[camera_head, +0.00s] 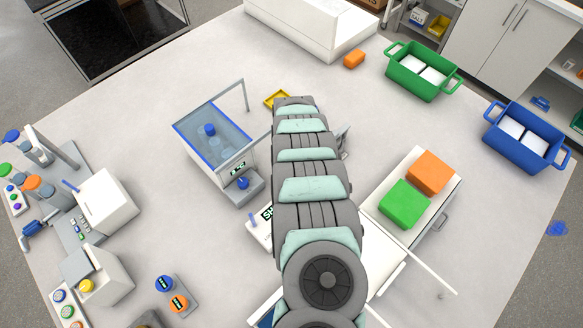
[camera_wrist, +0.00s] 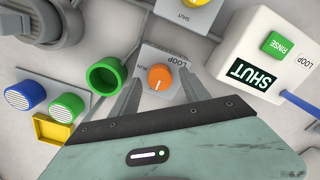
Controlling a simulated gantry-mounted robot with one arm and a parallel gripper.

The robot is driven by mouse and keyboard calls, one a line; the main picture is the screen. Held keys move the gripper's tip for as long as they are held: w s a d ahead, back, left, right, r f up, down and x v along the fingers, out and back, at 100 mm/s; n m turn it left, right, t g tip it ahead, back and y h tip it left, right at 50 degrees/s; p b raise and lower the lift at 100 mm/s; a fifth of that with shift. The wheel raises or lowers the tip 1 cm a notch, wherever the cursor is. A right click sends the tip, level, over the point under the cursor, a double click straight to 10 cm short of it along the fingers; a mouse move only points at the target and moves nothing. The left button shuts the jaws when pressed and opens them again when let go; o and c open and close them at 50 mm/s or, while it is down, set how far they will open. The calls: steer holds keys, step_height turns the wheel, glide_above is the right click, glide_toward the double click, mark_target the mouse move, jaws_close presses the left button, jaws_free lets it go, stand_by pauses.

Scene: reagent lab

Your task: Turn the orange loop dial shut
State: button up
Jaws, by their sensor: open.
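In the wrist view, the orange loop dial (camera_wrist: 161,78) sits on a grey plate (camera_wrist: 150,55) marked LOOP and RUN. A white pointer line on the dial points toward the bottom of the picture. My gripper (camera_wrist: 160,80) is open, with one finger on each side of the dial; I cannot tell whether they touch it. A white box (camera_wrist: 240,55) to the right carries a SHUT display (camera_wrist: 250,75) and a green RINSE button (camera_wrist: 279,45). In the head view my arm hides the loop dial and the gripper's fingers.
A green cup (camera_wrist: 105,76) stands close left of the gripper. A yellow tray (camera_wrist: 50,132) and striped blue (camera_wrist: 25,95) and green (camera_wrist: 66,108) caps lie further left. A yellow knob (camera_wrist: 196,2) is beyond the dial. A glass tank (camera_head: 213,138) stands left of my arm.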

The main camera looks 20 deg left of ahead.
step_height(320, 180, up, 10)
steer(key=shift+b, duration=0.35)
steer(key=shift+r, duration=0.1)
stand_by(0.5)
